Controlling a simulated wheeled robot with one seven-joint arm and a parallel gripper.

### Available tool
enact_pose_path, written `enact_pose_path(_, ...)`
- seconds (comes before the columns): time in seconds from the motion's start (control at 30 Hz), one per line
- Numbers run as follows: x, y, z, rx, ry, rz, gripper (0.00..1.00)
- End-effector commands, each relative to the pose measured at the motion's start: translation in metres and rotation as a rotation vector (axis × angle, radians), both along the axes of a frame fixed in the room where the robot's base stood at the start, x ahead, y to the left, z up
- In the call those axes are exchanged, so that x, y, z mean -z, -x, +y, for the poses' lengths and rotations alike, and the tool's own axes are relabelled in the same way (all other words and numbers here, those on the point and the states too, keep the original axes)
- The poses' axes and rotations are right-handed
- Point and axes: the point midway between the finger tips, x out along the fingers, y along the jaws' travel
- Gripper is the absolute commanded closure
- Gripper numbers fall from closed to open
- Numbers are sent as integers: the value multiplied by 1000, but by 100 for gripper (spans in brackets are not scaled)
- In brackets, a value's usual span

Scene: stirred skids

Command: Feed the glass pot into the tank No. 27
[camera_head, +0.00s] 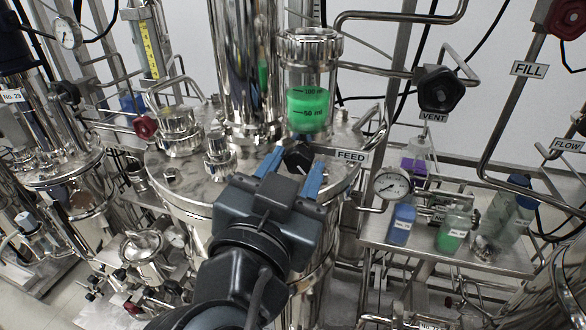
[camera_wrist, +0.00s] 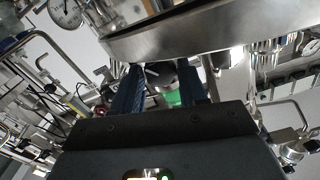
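The glass pot (camera_head: 310,85) is a clear cylinder with a steel cap, upright on the central tank's lid. It holds green liquid to about its 100 ml mark; the green also shows in the wrist view (camera_wrist: 172,98). A black knob (camera_head: 298,157) with a pale mark sits just below the pot, by the FEED label (camera_head: 351,155). My gripper (camera_head: 296,163) is open, its blue fingers apart on either side of the knob as seen from the head. In the wrist view the knob (camera_wrist: 160,75) shows between the fingers. Contact cannot be told. The central tank (camera_head: 165,163) shows no readable number.
A black VENT knob (camera_head: 438,90) and a pressure gauge (camera_head: 392,183) are at right. A steel shelf (camera_head: 400,245) holds several bottles. A neighbouring tank labelled No. 26 (camera_head: 12,96) stands at left. Pipes crowd both sides.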

Motion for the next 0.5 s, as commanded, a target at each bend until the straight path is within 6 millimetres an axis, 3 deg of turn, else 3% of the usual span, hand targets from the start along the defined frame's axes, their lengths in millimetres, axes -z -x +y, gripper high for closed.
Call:
enact_pose_path(0.37, 0, 0, 0, 0, 0, 0, 94)
enact_pose_path(0.5, 0, 0, 0, 0, 5, 2, 94)
